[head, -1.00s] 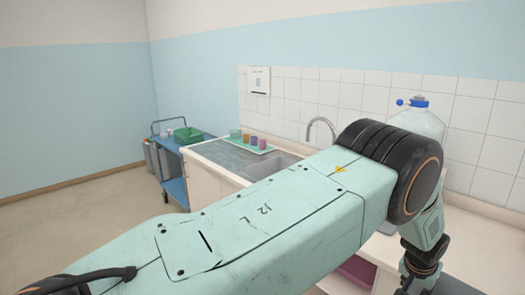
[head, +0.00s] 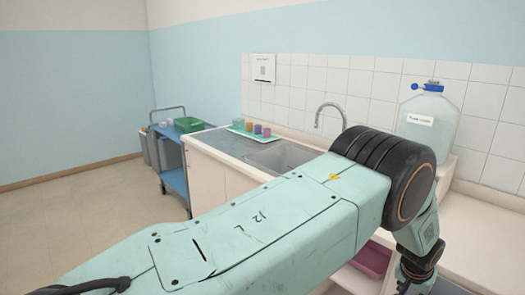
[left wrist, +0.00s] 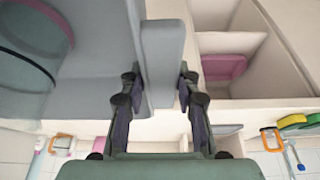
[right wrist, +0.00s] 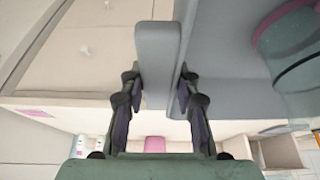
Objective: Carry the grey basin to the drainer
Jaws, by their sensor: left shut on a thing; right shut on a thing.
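The grey basin (left wrist: 95,85) shows only in part, in both wrist views; it is out of the head view. My left gripper (left wrist: 157,88) is shut on its rim, one finger on each side of the wall. My right gripper (right wrist: 160,90) is shut on the opposite part of the rim; the basin (right wrist: 215,55) extends to the right there. A clear round vessel with a pink rim (right wrist: 285,25) shows within the basin's outline. The drainer (head: 215,142) is the flat grey surface left of the sink (head: 280,155). My left arm covers part of the counter in the head view.
A green tray with several coloured cups (head: 257,130) stands at the drainer's back edge. A tap (head: 330,108) rises behind the sink. A large water bottle (head: 430,125) stands right. A blue trolley (head: 175,180) is at left, with open floor before it.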

